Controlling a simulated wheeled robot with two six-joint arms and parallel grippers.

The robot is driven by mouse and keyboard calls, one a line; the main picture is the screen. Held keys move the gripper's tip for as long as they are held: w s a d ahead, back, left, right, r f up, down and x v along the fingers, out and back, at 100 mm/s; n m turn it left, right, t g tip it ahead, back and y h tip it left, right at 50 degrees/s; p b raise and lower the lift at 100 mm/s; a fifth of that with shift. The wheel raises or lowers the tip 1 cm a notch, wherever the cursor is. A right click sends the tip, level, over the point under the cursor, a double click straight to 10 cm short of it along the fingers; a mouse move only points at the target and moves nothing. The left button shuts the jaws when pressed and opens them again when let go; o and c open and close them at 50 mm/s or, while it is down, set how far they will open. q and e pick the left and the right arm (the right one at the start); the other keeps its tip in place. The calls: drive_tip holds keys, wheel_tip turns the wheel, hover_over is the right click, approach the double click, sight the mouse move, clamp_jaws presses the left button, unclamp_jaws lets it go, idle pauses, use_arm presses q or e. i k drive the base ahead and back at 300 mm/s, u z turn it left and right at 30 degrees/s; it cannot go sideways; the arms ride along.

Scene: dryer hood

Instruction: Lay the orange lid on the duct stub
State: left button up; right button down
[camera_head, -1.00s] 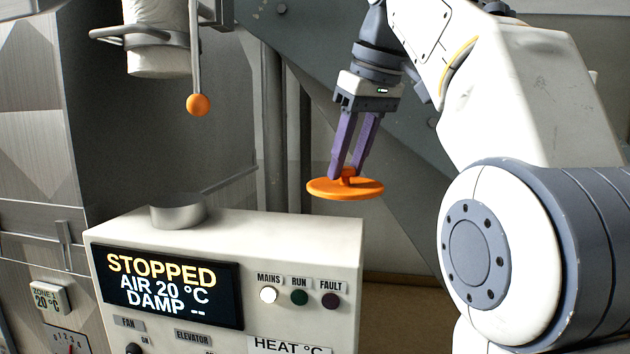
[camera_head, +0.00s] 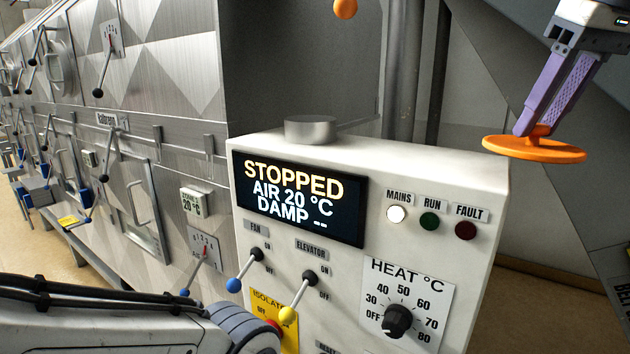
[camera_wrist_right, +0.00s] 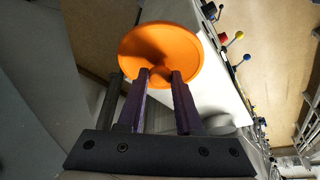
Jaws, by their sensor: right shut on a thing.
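The orange lid (camera_head: 535,149) is a flat disc with a small knob on top. My right gripper (camera_head: 532,130) is shut on the lid's knob and holds it up, roughly level, to the right of the cabinet top. In the right wrist view, the lid (camera_wrist_right: 160,45) sits at the tips of the purple fingers (camera_wrist_right: 160,78). The duct stub (camera_head: 310,129) is a short grey metal cylinder on the cabinet's top, left of the lid and well apart from it. In the head view, part of my left arm shows at the lower left, but its gripper is out of view.
The white control cabinet (camera_head: 480,190) bears a screen (camera_head: 298,198) reading STOPPED, lamps, levers and a heat knob (camera_head: 397,320). An orange ball (camera_head: 345,8) hangs above the stub. Vertical pipes (camera_head: 404,70) stand behind. The cabinet top right of the stub is clear.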

sight(311, 118)
drive_tip(key=u, duration=1.25)
drive_tip(key=k, duration=1.3)
drive_tip(key=z, duration=1.8)
drive_tip(key=i, duration=0.5)
